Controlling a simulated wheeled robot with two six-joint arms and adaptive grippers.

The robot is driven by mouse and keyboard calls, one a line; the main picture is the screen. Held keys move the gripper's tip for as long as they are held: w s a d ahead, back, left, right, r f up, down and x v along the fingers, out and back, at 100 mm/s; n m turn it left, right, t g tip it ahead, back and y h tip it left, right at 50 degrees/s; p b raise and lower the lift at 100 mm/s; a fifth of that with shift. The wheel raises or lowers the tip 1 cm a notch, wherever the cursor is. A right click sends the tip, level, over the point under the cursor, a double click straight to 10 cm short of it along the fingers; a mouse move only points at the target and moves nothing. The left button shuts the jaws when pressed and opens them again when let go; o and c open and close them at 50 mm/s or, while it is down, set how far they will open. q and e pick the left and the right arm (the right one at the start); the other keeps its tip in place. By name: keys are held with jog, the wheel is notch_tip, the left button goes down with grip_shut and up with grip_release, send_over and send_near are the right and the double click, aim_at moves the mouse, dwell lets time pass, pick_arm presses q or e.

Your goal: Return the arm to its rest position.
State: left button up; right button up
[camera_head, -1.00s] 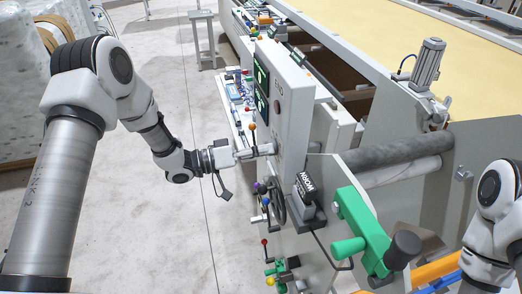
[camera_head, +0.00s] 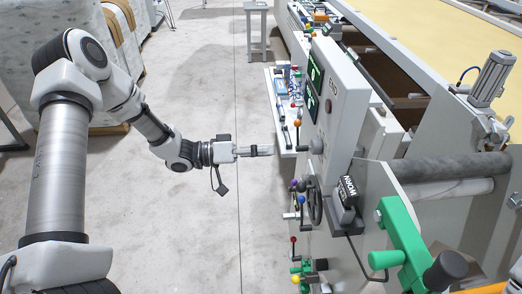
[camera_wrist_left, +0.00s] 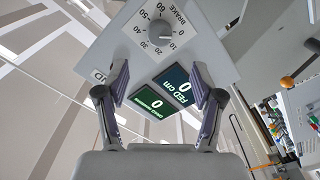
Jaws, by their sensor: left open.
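My left arm comes in from the left in the head view, and its gripper (camera_head: 262,150) hangs in free air left of the machine's control box (camera_head: 341,108). In the left wrist view the left gripper (camera_wrist_left: 164,88) is open with nothing between its fingers. The gripper looks apart from the box. My right gripper is not in view.
Levers with coloured knobs (camera_head: 297,124) stick out of the machine's side. A green crank (camera_head: 404,240) and a grey roller (camera_head: 455,166) are at the right. A small stand (camera_head: 257,10) and wrapped rolls (camera_head: 100,30) stand behind. The floor (camera_head: 200,220) below the arm is clear.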

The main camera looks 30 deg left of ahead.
pick_arm(q)
jog(key=shift+s+a, duration=0.3)
jog(key=shift+a, duration=0.1)
